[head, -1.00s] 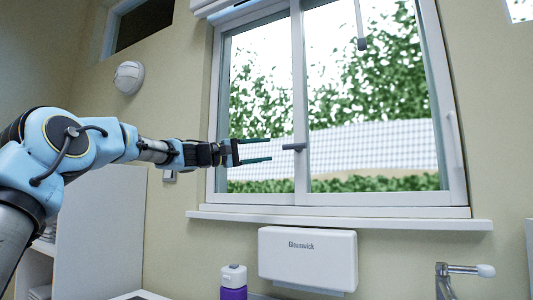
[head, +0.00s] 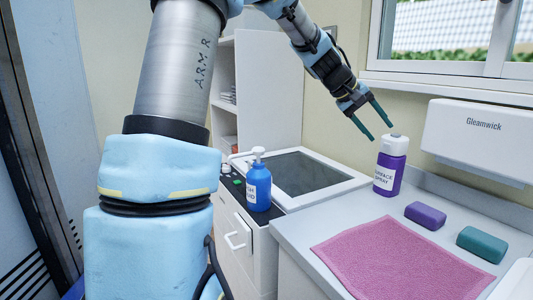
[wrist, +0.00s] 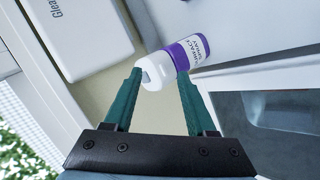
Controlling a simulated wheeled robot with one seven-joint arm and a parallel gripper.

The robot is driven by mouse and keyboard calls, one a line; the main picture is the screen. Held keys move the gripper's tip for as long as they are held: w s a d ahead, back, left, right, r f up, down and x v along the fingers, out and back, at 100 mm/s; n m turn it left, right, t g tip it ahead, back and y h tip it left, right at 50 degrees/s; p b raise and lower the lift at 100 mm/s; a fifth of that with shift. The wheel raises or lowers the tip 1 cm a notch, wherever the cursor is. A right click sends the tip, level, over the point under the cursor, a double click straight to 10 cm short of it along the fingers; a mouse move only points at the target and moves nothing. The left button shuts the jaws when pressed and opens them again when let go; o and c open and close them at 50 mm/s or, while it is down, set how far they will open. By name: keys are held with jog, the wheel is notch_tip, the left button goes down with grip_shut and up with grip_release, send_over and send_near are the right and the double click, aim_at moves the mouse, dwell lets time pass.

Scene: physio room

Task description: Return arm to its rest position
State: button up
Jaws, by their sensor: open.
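My gripper (head: 377,121) is in the upper middle of the head view, its two green fingers spread apart and empty. It hangs in the air above the counter, tilted down to the right. A purple surface spray bottle with a white cap (head: 390,168) stands upright on the counter near the fingertips. In the wrist view the gripper (wrist: 158,80) shows its fingers apart, with the spray bottle (wrist: 186,55) seen beyond and between the tips. I cannot tell the exact gap, but nothing is held.
A blue pump bottle (head: 258,185) stands by the inset basin (head: 300,172). A pink cloth (head: 395,258), a purple block (head: 425,215) and a teal block (head: 481,244) lie on the counter (head: 290,232). A white Gleamwick dispenser (head: 480,140) is on the wall under the window.

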jog(key=s+a+f+t+y, duration=0.1)
jog(key=s+a+f+y, duration=0.1)
jog(key=a+f, duration=0.45)
jog(key=s+a+f+y, duration=0.2)
jog(key=a+f+y, duration=0.1)
jog(key=a, duration=0.7)
jog(key=s+a+f+y+p, duration=0.1)
jog(key=s+a+f+y, duration=0.1)
jog(key=s+a, duration=0.4)
jog(key=s+a+f+y+p, duration=0.1)
jog(key=s+a+f, duration=0.3)
jog(key=a, duration=0.9)
jog(key=shift+s+f+g+y, duration=0.3)
jog(key=shift+s+y, duration=0.2)
jog(key=shift+s, duration=0.55)
